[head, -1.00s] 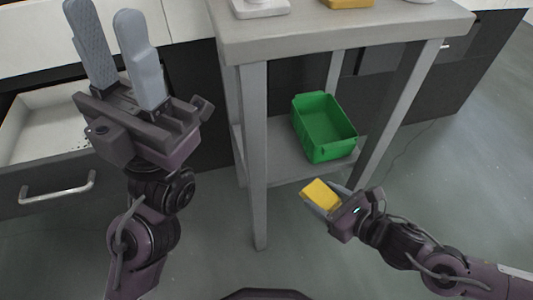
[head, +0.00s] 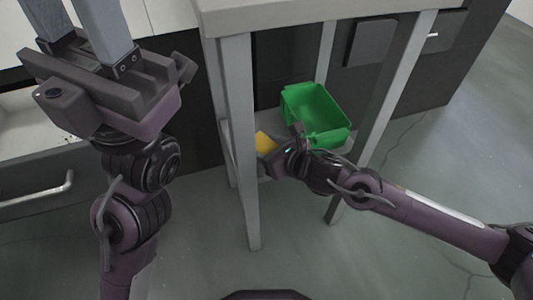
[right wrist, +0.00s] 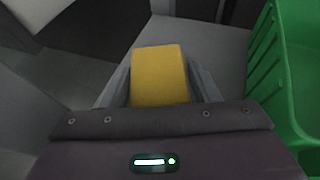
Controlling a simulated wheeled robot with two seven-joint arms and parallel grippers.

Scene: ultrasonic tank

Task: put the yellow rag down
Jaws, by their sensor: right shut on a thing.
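The yellow rag (head: 265,142) is a small folded block in my right gripper (head: 270,150), just over the lower shelf of the grey table, left of the green bin. In the right wrist view the rag (right wrist: 160,76) sits between the two grey fingers of the gripper (right wrist: 160,88), which are shut on it. I cannot tell whether the rag touches the shelf. My left gripper (head: 91,25) is raised at the upper left, its two fingers apart and running out of the top of the picture, with nothing seen between them.
The green bin (head: 318,112) stands on the lower shelf, close to the right of my right gripper; it also shows in the right wrist view (right wrist: 283,75). Table legs (head: 243,150) stand at the shelf's corners. An open drawer (head: 40,190) is at the left.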

